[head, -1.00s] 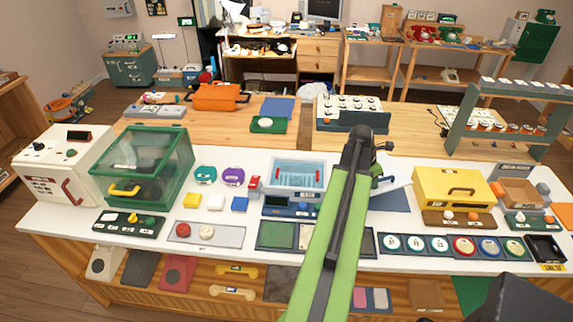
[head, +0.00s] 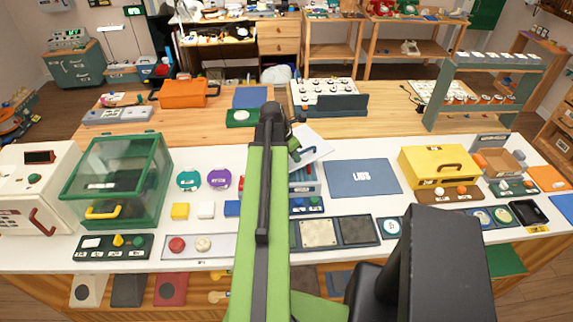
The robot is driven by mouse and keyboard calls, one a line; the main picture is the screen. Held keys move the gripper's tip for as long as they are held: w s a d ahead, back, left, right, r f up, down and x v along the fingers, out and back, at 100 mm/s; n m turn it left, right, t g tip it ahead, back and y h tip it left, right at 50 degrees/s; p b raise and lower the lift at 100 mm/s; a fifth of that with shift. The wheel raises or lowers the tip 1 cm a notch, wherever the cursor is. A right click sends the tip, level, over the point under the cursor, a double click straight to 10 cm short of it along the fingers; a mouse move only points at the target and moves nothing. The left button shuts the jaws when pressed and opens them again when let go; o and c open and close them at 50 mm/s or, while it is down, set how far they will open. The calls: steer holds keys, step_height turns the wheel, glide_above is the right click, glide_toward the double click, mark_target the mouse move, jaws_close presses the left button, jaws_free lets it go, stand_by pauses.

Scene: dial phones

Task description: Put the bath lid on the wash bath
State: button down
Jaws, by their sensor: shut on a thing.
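The wash bath (head: 306,188) is a pale blue-grey tub on the white bench, mostly hidden behind my green arm; only its right part shows. The bath lid (head: 316,150) is a thin pale sheet, held tilted above and behind the bath's right side, apart from the bench. My gripper (head: 295,150) is shut on the lid at its left part; the fingertips are small and partly hidden by my arm. I cannot tell whether the lid touches the bath rim.
A blue mat marked LIDS (head: 362,178) lies bare to the right of the bath. A yellow box (head: 437,166) stands further right. A green clear-sided case (head: 118,180) stands at the left. Purple and teal discs and coloured blocks lie between case and bath.

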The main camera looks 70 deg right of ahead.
steer(key=s+a+r+m+g+y+p, duration=0.1)
steer(key=s+a+r+m+p, duration=0.5)
steer(key=r, duration=0.3)
steer(key=w+f+b, duration=1.1)
steer(key=f, duration=0.2)
steer(key=shift+w+a+b, duration=0.15)
steer(key=shift+a+b, duration=0.2)
steer(key=c, duration=1.5)
jaws_free()
steer(key=shift+y, duration=0.3)
steer(key=shift+o, duration=0.2)
steer(key=shift+r, duration=0.2)
steer(key=p+v, duration=1.2)
steer(key=v, duration=0.1)
